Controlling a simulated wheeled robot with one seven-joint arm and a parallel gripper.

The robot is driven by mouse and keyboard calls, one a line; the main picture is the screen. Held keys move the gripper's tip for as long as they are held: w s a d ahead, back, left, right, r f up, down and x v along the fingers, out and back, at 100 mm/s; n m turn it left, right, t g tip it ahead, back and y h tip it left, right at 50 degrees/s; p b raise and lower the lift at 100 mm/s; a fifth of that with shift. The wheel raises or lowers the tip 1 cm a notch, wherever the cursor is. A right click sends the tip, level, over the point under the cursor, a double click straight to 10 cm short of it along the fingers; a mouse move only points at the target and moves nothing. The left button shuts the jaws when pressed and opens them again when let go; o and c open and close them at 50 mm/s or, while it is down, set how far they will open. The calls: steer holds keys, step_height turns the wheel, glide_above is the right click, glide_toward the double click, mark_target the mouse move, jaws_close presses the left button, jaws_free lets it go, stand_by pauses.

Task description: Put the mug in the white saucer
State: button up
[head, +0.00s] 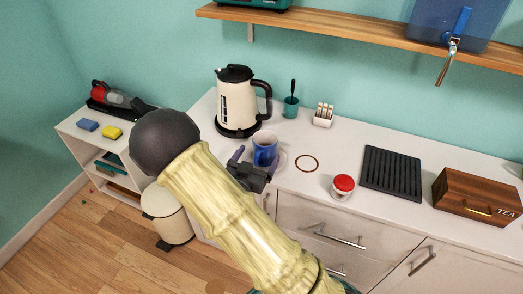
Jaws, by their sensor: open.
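The blue mug (264,150) is upright on the white counter, in front of the kettle. A pale saucer rim (282,160) shows beside the mug's lower right. The mug appears to stand in the saucer, but its base is partly hidden, so I cannot tell whether it rests flat. My gripper (249,163) is open at the mug's near left side, with a dark finger to the left of the mug and the gripper body in front of it. I cannot tell whether a finger touches the mug.
A cream kettle (238,100) stands behind the mug. A brown ring (307,163), a red-lidded jar (343,187), a black ridged rack (391,173) and a wooden tea box (477,195) are to the right. A toast rack (323,116) and teal cup (290,107) stand behind.

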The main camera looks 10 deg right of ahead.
steer(key=v, duration=0.7)
steer(key=shift+s+a+b, duration=0.2)
steer(key=shift+b, duration=0.15)
steer(key=shift+w, duration=0.1)
steer(key=s+d+r+n+g+y, duration=0.2)
steer(key=s+d+n+g+y, duration=0.5)
steer(key=s+g+y, duration=0.3)
steer(key=shift+s+d+g+y, duration=0.15)
steer(key=shift+s+g+y, duration=0.15)
steer(key=shift+s+g, duration=0.65)
